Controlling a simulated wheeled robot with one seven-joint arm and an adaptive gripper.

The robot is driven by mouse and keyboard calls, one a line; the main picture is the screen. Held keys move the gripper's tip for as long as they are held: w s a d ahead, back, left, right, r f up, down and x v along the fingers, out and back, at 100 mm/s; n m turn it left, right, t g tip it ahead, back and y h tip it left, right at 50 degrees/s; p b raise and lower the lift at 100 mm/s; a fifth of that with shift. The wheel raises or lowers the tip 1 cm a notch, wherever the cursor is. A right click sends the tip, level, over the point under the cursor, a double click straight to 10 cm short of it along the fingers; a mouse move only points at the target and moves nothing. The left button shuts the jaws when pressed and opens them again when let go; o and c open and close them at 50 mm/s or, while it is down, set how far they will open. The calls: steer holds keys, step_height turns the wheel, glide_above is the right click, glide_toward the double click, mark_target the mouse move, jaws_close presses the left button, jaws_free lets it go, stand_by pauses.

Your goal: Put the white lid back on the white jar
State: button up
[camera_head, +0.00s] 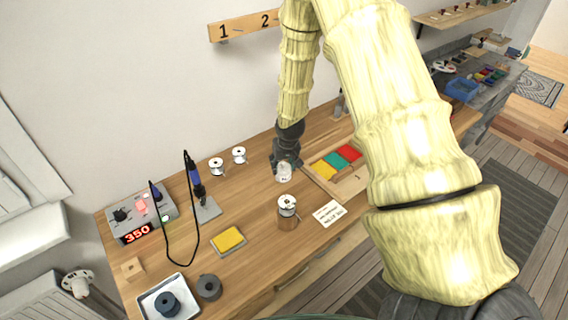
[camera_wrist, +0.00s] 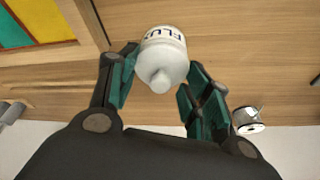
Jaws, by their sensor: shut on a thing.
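The white jar (camera_head: 284,174) stands on the wooden workbench, just below my gripper (camera_head: 287,160). In the wrist view the jar (camera_wrist: 163,36) shows dark FLUX lettering. The white lid (camera_wrist: 165,62), with a round knob, faces the camera at the jar's near end and looks lined up with it. I cannot tell whether it is fully seated. The contact is partly hidden.
A tray of coloured pads (camera_head: 318,174) lies close right of the jar. Two wire spools (camera_head: 216,167) are left behind. A soldering station (camera_head: 139,216), iron stand (camera_head: 207,210) and yellow sponge (camera_head: 229,239) lie further left.

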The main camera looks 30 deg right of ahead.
steer(key=o, duration=1.4)
steer(key=shift+r+p, duration=2.35)
steer(key=shift+r, duration=1.1)
